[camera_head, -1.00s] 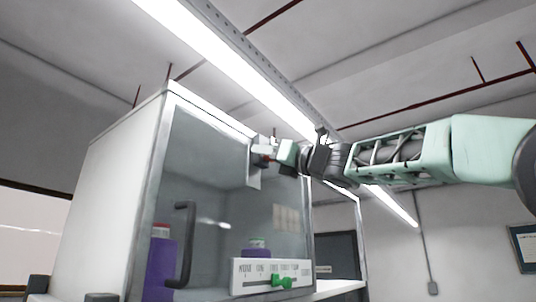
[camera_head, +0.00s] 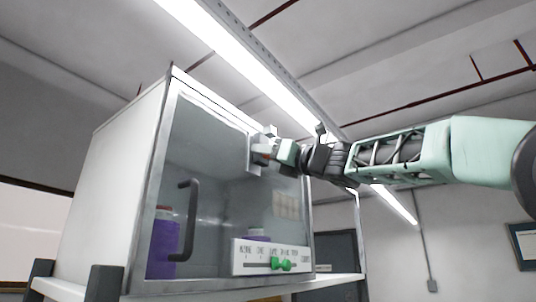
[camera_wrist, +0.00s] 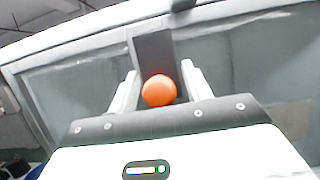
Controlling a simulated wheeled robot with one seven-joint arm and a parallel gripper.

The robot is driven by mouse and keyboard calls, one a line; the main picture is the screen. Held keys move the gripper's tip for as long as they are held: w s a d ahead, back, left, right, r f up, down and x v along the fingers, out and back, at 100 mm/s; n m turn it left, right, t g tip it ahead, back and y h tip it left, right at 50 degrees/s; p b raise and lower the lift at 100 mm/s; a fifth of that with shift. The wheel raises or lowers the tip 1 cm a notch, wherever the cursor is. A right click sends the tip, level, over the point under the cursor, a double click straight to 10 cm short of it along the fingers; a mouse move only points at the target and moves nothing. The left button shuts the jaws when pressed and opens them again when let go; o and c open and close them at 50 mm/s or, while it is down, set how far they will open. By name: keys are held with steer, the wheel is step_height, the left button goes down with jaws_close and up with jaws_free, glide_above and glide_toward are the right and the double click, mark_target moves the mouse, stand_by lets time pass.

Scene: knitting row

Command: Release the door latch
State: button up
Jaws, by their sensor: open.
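A glass-fronted cabinet has a framed door (camera_head: 222,190) that is closed. A latch with a grey plate (camera_head: 254,160) sits at the door's upper right. In the wrist view, its round orange knob (camera_wrist: 159,90) stands in front of a dark plate (camera_wrist: 154,54). My gripper (camera_head: 266,148) is at the latch. The wrist view shows my gripper (camera_wrist: 160,84) open, with one finger on each side of the knob. I cannot tell whether the fingers touch it.
A dark vertical handle (camera_head: 187,222) stands on the door's left. A white panel (camera_head: 271,256) with a green slider (camera_head: 283,264) is at the lower right. A purple container (camera_head: 163,249) shows behind the glass. The cabinet rests on a white shelf (camera_head: 330,281).

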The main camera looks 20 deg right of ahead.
steer(key=b+v, duration=0.9)
steer(key=v, duration=0.8)
steer(key=shift+s+d, duration=0.1)
steer(key=shift+d, duration=0.05)
